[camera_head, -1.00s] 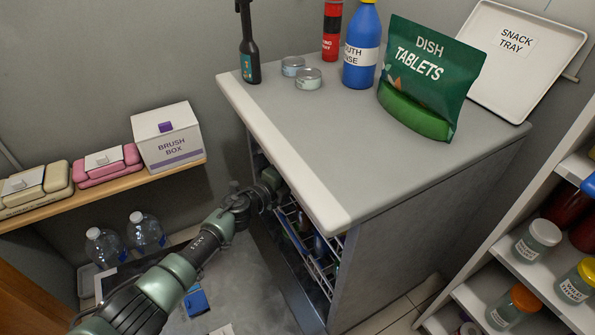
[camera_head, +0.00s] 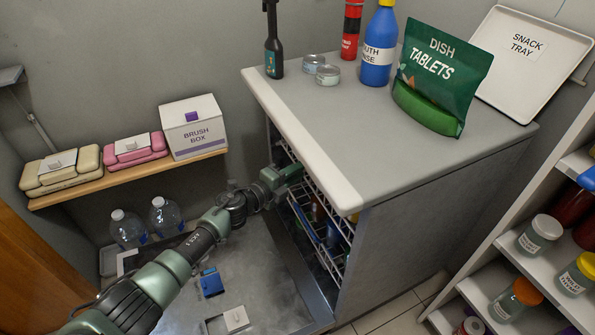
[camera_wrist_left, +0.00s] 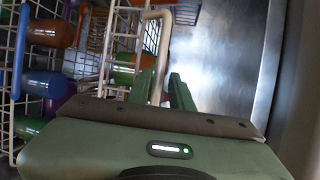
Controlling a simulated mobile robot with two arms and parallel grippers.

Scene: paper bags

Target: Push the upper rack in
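The upper rack (camera_head: 304,174) is a white wire rack at the dishwasher's open front, under the grey countertop (camera_head: 400,150). Its inner part is hidden by the counter. In the left wrist view its white wire front (camera_wrist_left: 118,45) has a looped bar standing out. My left gripper (camera_head: 292,172) is at the rack's front edge. In the left wrist view its two green fingers (camera_wrist_left: 163,88) stand close together on either side of the white bar, with little gap, and look shut on it. My right gripper is not in view.
A lower rack (camera_head: 325,250) with colourful items sits below, over the open dishwasher door (camera_head: 300,265). A wall shelf (camera_head: 130,180) with boxes is on the left. Bottles (camera_head: 168,215) stand beneath it. A shelf of jars (camera_head: 540,235) is at the right.

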